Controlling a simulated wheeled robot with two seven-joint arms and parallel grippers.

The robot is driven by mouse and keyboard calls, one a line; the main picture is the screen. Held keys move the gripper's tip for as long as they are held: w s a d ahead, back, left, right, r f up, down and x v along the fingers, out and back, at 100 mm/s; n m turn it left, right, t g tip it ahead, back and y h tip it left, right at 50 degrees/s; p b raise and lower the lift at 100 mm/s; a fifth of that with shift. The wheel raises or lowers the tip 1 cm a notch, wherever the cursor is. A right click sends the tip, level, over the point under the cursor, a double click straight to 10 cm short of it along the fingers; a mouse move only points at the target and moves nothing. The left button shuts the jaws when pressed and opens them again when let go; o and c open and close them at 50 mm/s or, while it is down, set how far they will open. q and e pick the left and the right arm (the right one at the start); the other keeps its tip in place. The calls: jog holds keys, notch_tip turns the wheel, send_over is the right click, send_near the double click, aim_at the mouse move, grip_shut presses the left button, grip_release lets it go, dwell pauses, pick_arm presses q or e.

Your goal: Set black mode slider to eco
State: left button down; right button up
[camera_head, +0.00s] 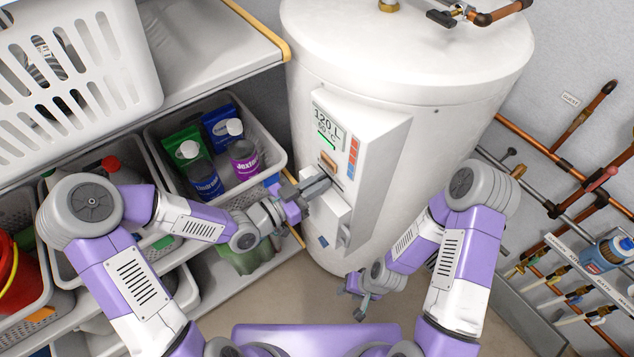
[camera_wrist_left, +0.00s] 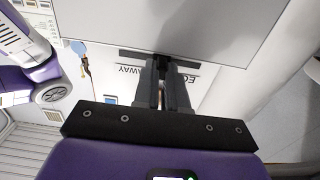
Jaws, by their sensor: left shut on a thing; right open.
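The white water heater (camera_head: 400,75) carries a control panel (camera_head: 345,125) with a "120 L" display. My left gripper (camera_head: 322,185) is at the lower part of this panel. In the left wrist view its fingers (camera_wrist_left: 171,72) are shut on the black mode slider (camera_wrist_left: 162,73), which they mostly hide. A black slot (camera_wrist_left: 130,53) runs across behind the fingertips. The label AWAY (camera_wrist_left: 126,67) shows left of the fingers, and part of an ECO label (camera_wrist_left: 189,72) shows right of them. My right gripper (camera_head: 358,292) is open and empty, low in front of the heater.
Left of the heater stands a shelf with a grey bin (camera_head: 277,158) of bottles and a white basket (camera_head: 75,65). Copper pipes (camera_head: 550,147) run along the right wall. A box (camera_head: 327,217) juts out below the panel's slot. The floor before the heater is clear.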

aim_at(320, 165)
pick_arm(q)
jog(key=shift+w+a, duration=0.6)
jog(key=shift+w, duration=0.2)
jog(key=shift+w+a, duration=0.55)
jog(key=shift+w, duration=0.25)
jog(key=c, duration=1.2)
grip_release()
jog(key=shift+o, duration=0.2)
jog(key=shift+a, duration=0.1)
jog(key=p+v, duration=0.2)
jog(key=v, duration=0.5)
jog(key=shift+s+a, duration=0.15)
jog(key=shift+s, duration=0.05)
